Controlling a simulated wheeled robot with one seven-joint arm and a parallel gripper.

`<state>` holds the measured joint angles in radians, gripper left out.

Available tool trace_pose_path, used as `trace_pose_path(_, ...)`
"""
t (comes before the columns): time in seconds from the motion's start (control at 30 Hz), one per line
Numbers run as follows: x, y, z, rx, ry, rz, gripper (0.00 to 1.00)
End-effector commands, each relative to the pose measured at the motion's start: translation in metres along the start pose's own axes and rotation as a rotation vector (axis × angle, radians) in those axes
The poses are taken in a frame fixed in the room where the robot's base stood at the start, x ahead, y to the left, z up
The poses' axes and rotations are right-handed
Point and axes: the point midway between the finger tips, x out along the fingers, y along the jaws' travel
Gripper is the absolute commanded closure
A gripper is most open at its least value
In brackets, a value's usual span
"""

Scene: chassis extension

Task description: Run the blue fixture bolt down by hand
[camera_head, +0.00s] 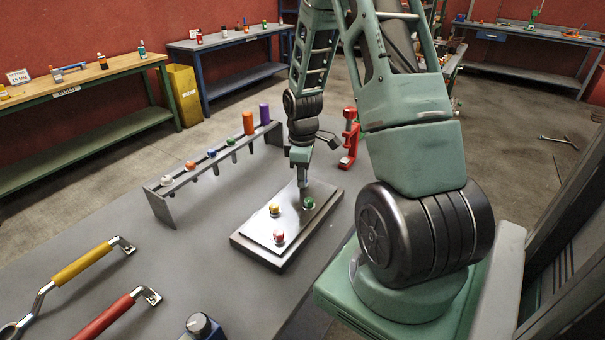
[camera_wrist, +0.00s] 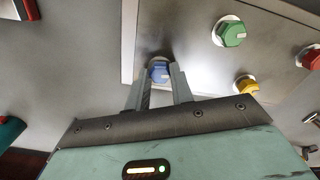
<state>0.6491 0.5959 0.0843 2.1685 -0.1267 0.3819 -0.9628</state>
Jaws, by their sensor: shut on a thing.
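The fixture plate (camera_head: 255,238) is a light metal plate on a dark base on the grey bench. The blue fixture bolt (camera_wrist: 160,72) stands at one corner of the plate, between my fingertips in the wrist view. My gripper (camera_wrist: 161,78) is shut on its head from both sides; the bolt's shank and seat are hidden. In the head view my gripper (camera_head: 301,186) points down at the plate's far edge and hides the blue bolt. A green bolt (camera_head: 309,202), a yellow bolt (camera_head: 274,209) and a red bolt (camera_head: 278,237) stand on the same plate.
A rack (camera_head: 160,208) behind the plate holds several coloured pieces, including another blue one (camera_head: 212,153). A red clamp (camera_head: 350,140) stands right of my gripper. A yellow-handled tool (camera_head: 82,266) and a red-handled tool (camera_head: 105,318) lie front left. The bench between is clear.

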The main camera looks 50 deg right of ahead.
Motion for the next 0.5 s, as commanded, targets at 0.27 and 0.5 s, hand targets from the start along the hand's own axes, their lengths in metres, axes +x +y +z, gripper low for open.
trace_pose_path(0.27, -0.0010, 0.0001, 0.0003, 0.253, -0.001, 0.001, 1.00)
trace_pose_path(0.5, -0.0011, 0.0000, 0.0001, 0.482, -0.001, 0.001, 1.00)
